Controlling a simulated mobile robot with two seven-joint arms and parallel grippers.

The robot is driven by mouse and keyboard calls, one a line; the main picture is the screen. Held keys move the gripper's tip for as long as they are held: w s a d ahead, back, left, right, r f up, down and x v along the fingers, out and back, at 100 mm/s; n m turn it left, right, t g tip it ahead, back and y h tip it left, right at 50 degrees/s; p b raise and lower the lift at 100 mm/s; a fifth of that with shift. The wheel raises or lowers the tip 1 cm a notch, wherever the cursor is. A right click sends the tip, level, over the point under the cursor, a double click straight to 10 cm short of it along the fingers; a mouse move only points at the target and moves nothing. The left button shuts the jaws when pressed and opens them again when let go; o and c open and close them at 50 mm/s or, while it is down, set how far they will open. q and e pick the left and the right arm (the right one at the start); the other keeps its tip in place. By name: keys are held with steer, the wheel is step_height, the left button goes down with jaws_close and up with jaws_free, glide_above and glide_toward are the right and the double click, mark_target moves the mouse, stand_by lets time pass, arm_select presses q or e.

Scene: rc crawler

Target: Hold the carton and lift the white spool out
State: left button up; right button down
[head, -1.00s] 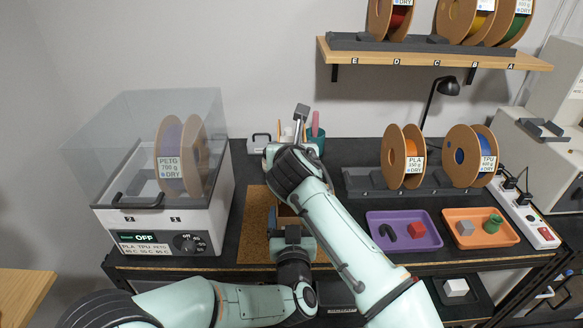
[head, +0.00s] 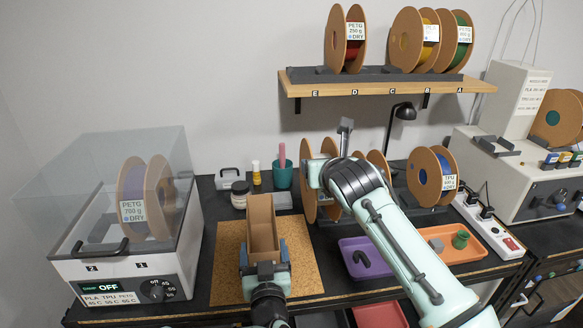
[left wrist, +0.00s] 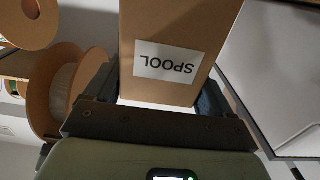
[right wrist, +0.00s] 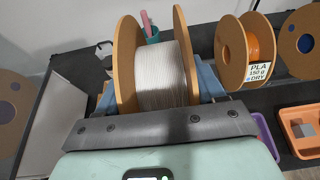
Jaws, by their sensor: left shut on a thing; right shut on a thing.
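The brown carton (head: 262,222) stands open-topped on the cork mat (head: 305,265) in the head view, with no spool showing in it. My left gripper (head: 264,258) is shut on the carton's near end. In the left wrist view the carton (left wrist: 185,30) shows its SPOOL label between the fingers. The white spool (right wrist: 160,75), with brown flanges, is between the fingers of my right gripper (right wrist: 165,95), which is shut on it. In the head view the white spool (head: 310,190) is to the right of the carton, partly hidden by my right arm.
The dryer (head: 125,220) with a clear lid stands at left. Small jars and a green cup (head: 282,176) are behind the carton. The orange PLA spool (right wrist: 250,50) stands close right of the held spool. A purple tray (head: 362,258) and an orange tray (head: 450,245) lie at right.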

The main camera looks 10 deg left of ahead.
steer(key=shift+w+d+r, duration=0.1)
steer(key=shift+w+d, duration=0.2)
steer(key=shift+d, duration=0.65)
steer(key=shift+w+d+r, duration=0.1)
steer(key=shift+w+d, duration=0.15)
steer(key=shift+d, duration=0.7)
arm_select(q)
steer(key=o, duration=0.9)
